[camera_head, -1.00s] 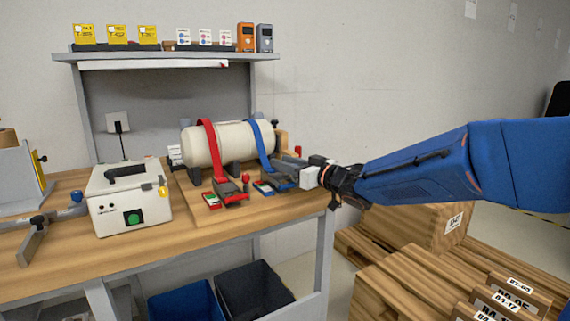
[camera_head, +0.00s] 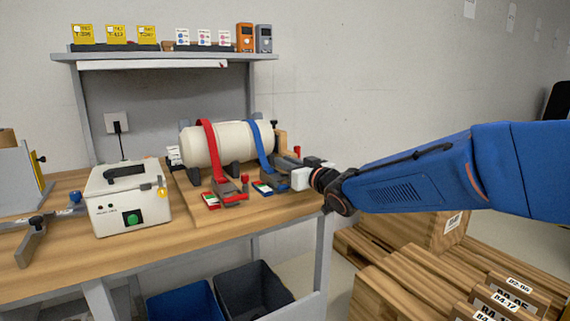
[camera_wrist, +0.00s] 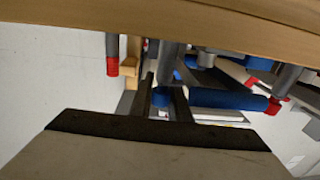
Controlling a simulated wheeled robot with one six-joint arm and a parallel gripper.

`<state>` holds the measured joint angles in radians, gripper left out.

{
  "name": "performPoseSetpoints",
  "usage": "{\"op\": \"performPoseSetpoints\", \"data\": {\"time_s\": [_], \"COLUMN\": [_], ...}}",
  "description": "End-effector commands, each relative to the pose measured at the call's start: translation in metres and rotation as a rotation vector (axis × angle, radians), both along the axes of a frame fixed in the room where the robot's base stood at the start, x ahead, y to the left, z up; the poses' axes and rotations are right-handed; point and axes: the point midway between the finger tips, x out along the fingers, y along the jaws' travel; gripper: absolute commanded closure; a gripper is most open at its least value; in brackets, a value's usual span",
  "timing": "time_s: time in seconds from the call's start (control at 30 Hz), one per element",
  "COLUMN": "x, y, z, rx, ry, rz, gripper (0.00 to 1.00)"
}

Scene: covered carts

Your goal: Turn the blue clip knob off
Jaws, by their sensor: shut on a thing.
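A blue strap (camera_head: 257,138) runs over the right part of a cream cylinder (camera_head: 222,145) on the bench. In the head view my gripper (camera_head: 284,180) reaches in from the right at the blue clip. The knob is hidden there, and its exact angle cannot be told.
A red strap (camera_head: 209,140) with its own red-edged clip (camera_head: 228,192) stands just left of the blue one. A white box with a green button (camera_head: 133,217) is farther left. Red-tipped posts (camera_wrist: 113,66) stand near my fingers. Two bins are below the bench.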

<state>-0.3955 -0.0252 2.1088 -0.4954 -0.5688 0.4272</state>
Motion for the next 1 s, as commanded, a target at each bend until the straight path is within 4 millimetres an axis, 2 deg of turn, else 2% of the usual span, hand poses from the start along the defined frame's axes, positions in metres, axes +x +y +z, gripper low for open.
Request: {"op": "performPoseSetpoints", "data": {"time_s": [1.0], "x": [0.006], "y": [-0.013], "z": [-0.001], "rx": [0.001], "ry": [0.002], "rz": [-0.429], "gripper": [1.0]}}
